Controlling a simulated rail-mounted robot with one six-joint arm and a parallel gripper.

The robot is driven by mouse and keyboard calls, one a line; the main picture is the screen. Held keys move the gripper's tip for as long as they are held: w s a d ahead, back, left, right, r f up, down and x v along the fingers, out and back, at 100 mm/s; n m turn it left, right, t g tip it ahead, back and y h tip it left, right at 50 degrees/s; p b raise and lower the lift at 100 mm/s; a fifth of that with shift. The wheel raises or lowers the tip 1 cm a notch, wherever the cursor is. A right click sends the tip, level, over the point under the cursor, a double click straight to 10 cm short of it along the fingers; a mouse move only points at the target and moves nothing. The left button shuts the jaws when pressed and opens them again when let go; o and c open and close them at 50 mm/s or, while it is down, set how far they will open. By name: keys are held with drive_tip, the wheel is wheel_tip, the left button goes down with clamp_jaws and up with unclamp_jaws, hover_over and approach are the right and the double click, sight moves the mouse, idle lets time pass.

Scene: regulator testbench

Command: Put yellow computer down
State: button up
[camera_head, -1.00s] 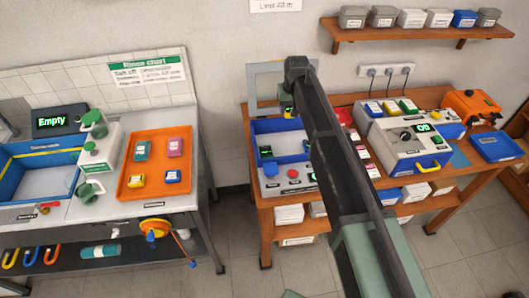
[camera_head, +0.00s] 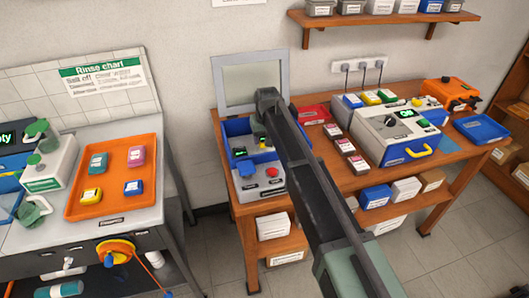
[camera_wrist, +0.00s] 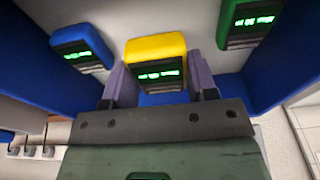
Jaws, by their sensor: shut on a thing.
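The yellow computer (camera_wrist: 156,47), with a lit green display, is between the two fingers of my gripper (camera_wrist: 160,72) in the wrist view. My gripper is shut on it. A blue computer (camera_wrist: 82,46) and a green computer (camera_wrist: 250,22) are on either side of it, over a pale floor between blue walls. In the head view my arm reaches down into the blue bin (camera_head: 237,127) with its grey-framed lid (camera_head: 250,87) raised. My arm hides part of the bin. I cannot tell whether the yellow computer touches the bin floor.
A grey front panel (camera_head: 260,187) with buttons adjoins the bin. A white tester (camera_head: 397,132) and a row of small boxes (camera_head: 345,147) stand to its right on the wooden bench (camera_head: 322,178). An orange tray (camera_head: 113,177) with colored pieces is on the left counter.

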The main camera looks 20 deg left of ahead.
wheel_tip(320, 180, down, 4)
drive_tip(key=b, duration=0.3)
drive_tip(key=shift+f, duration=0.15)
drive_tip(key=shift+r, duration=0.25)
drive_tip(key=shift+f, duration=0.2)
drive_tip(key=o, duration=1)
drive_tip(key=r+p, duration=0.4)
drive_tip(key=s+r+p, duration=0.1)
drive_tip(key=r+p, duration=0.3)
drive_tip(key=d+r+p, duration=0.1)
drive_tip(key=r+p, duration=0.3)
drive_tip(key=shift+s+r, duration=0.25)
drive_tip(key=shift+f, duration=0.1)
